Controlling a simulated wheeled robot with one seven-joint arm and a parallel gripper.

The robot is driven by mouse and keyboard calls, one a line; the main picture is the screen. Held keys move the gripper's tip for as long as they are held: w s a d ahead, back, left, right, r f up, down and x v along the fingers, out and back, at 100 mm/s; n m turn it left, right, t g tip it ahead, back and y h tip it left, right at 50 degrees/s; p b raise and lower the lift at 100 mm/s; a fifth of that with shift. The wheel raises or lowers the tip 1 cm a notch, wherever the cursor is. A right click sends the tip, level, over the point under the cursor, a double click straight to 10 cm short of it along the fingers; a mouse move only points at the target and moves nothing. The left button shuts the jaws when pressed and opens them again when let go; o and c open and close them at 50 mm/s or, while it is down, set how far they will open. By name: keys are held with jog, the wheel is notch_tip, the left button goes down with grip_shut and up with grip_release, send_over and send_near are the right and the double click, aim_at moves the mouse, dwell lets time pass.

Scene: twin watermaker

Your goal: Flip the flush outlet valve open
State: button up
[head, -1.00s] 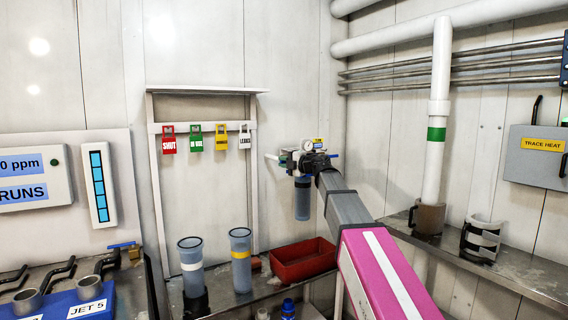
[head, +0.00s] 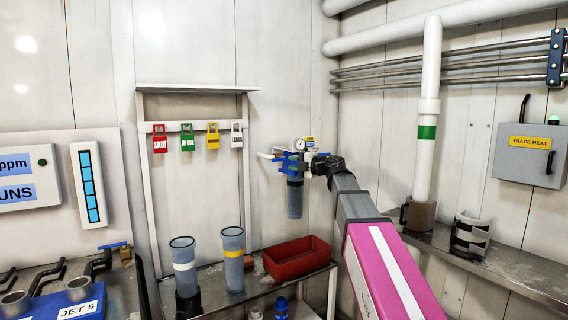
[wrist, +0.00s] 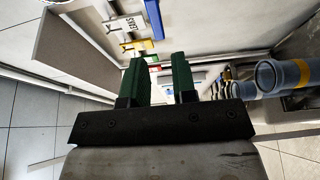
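In the head view, a wall-mounted filter assembly (head: 290,162) has blue parts, a round gauge (head: 299,144), a small yellow label and a blue-grey bowl below. A short white pipe stub (head: 265,156) leaves it at the left. I cannot tell for sure which part is the flush outlet valve, or how its handle stands. My black gripper (head: 322,165) is at the right side of this assembly and covers part of it; contact cannot be told. In the wrist view, my gripper's green fingers (wrist: 160,75) stand apart with nothing visible between them.
Red, green, yellow and white tags (head: 237,136) hang on a rack at the left. Two filter cups (head: 232,258) and a red bin (head: 297,262) stand on the bench below. A blue-handled tap (head: 113,245) is at the far left. A white pipe (head: 430,110) rises at the right.

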jog(key=shift+v, duration=1.1)
